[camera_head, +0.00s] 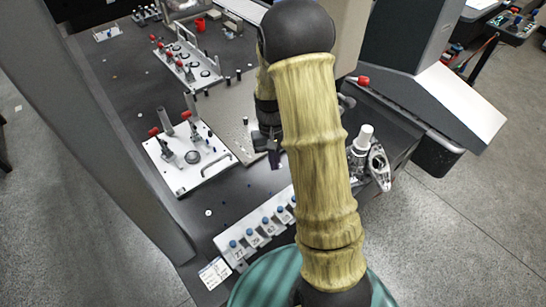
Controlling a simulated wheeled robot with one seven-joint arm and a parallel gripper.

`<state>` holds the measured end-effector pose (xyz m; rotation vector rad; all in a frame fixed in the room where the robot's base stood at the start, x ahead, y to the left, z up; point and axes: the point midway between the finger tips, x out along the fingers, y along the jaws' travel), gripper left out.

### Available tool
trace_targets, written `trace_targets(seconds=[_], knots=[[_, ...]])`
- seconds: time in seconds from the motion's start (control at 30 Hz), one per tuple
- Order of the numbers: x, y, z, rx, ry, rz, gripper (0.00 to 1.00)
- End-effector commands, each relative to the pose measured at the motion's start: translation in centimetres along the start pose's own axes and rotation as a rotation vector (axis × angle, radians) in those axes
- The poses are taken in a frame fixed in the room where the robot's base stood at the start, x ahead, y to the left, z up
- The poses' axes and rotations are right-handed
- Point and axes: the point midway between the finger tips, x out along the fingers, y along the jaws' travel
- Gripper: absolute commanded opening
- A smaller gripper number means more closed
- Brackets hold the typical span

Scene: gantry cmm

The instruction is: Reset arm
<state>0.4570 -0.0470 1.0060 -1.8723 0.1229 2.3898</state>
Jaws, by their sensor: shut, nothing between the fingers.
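My arm, with tan ringed link covers and a dark rounded joint, rises through the middle of the head view and hides part of the table behind it. My gripper (272,150) shows as a dark shape just left of the arm, pointing down over the grey plate on the dark table. Its fingers are close together and hold nothing. They are small in the view and partly hidden by the arm, so I cannot tell their exact height above the plate.
A white fixture plate (215,172) with red-tipped clamps lies left of my gripper; another clamp fixture (205,75) stands farther back. A rack with blue-capped items (222,241) lies at the front edge. A white-topped device (366,135) stands right of my arm, near the table's right edge.

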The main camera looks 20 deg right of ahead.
Motion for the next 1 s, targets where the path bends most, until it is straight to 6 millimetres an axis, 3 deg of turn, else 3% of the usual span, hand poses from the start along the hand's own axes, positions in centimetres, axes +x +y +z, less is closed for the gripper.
trace_targets(seconds=[0.27,0.43,0.7,1.0], knots=[[-0.1,0.2,0.1,0.005,0.004,-0.002,0.0],[-1.5,-0.2,1.4,-0.007,0.055,-0.001,0.0],[-5.2,-2.0,6.6,-0.064,0.241,0.003,0.0],[-7.2,-3.1,12.6,-0.123,0.436,0.002,0.0]])
